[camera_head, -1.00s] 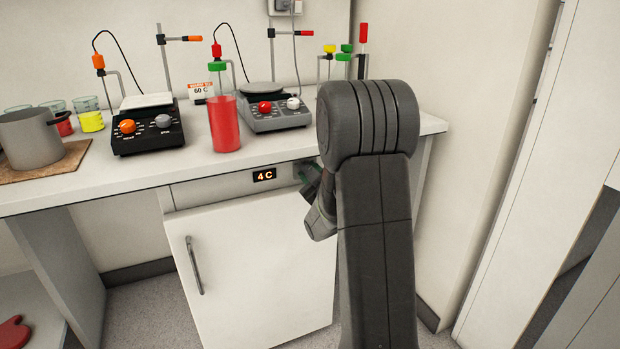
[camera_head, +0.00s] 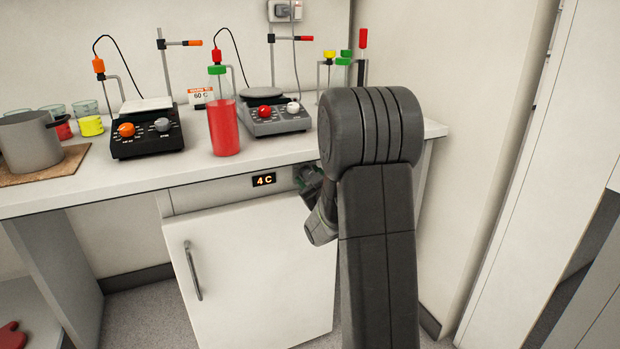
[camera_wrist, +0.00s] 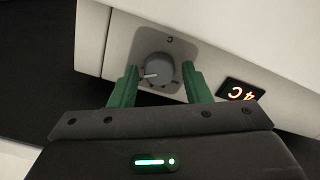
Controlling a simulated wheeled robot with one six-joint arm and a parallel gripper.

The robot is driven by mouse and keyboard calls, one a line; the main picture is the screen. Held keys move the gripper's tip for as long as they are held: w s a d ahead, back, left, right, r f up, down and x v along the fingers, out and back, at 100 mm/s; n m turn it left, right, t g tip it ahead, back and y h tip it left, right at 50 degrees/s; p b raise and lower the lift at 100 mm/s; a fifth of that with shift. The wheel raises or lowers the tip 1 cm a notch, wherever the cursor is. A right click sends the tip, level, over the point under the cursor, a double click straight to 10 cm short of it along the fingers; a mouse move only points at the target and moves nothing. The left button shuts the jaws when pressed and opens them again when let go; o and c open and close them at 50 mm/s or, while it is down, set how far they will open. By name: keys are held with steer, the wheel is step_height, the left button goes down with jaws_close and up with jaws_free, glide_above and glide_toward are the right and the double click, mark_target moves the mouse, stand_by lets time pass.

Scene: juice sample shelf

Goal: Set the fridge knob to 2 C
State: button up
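The fridge (camera_head: 255,270) stands under the bench with its door shut. Its display (camera_head: 264,180) reads 4 C; it also shows in the wrist view (camera_wrist: 241,91), rotated. Whether a finger touches the knob is unclear. In the head view my gripper (camera_head: 305,176) is at the fridge panel, right of the display, and hides the knob.
On the bench (camera_head: 180,175) above stand a red juice bottle (camera_head: 224,128), two hotplate stirrers (camera_head: 147,133) (camera_head: 274,118) and a steel pot (camera_head: 30,143). A wall is close on the right. The floor before the fridge is partly clear.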

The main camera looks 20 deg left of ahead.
steer(key=shift+o, duration=0.4)
steer(key=shift+s+d, duration=0.15)
steer(key=shift+d, duration=0.05)
steer(key=p+v, duration=0.1)
steer(key=v, duration=1.2)
steer(key=b+x, duration=0.1)
steer(key=x, duration=1.2)
steer(key=shift+w+a, duration=0.25)
steer(key=shift+a, duration=0.05)
steer(key=shift+s+d, duration=0.1)
steer(key=shift+d, duration=0.05)
